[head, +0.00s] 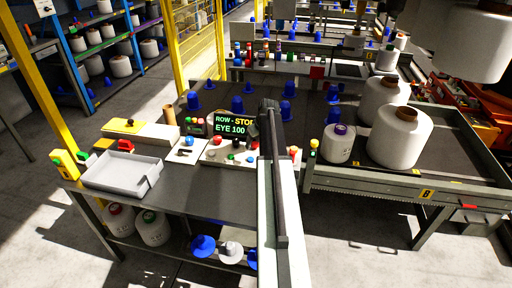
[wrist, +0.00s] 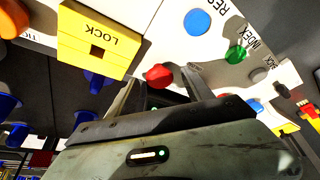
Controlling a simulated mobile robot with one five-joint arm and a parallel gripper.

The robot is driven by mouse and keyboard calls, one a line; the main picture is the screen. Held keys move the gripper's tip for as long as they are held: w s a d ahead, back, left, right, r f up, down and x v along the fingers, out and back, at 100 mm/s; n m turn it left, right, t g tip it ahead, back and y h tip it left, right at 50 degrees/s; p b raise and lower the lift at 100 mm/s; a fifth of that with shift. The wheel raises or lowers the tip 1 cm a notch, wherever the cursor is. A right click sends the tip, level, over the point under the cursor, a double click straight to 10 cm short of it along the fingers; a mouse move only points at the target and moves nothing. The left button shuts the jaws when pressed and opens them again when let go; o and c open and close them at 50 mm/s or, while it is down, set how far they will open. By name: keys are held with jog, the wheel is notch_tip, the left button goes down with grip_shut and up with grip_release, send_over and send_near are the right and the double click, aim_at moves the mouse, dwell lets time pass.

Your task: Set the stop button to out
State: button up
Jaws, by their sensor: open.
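A red button (wrist: 158,76), likely the stop button, stands on the white control panel (wrist: 172,42) in the wrist view. Its label is not visible, and I cannot tell whether it is in or out. My gripper (wrist: 160,90) is open, with one finger on each side of the red button and nothing held. I cannot tell whether the fingers touch it. In the head view a red button (head: 217,140) shows on the panel below a display (head: 235,124) reading "ROW - STOP" and "EYE 100". My arm hides part of the panel there.
A yellow LOCK block (wrist: 97,38), a blue button (wrist: 197,22) and a green button (wrist: 236,54) are near my gripper. A grey tray (head: 122,174) lies on the table at left. White bobbins (head: 398,136) stand on the right bench.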

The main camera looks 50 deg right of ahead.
jog(key=shift+r, duration=0.1)
grip_shut()
jog(key=shift+r+p, duration=0.85)
jog(key=shift+p, duration=0.15)
jog(key=shift+w+f, duration=0.1)
jog(key=shift+f, duration=0.1)
grip_release()
jog(key=shift+r, duration=0.1)
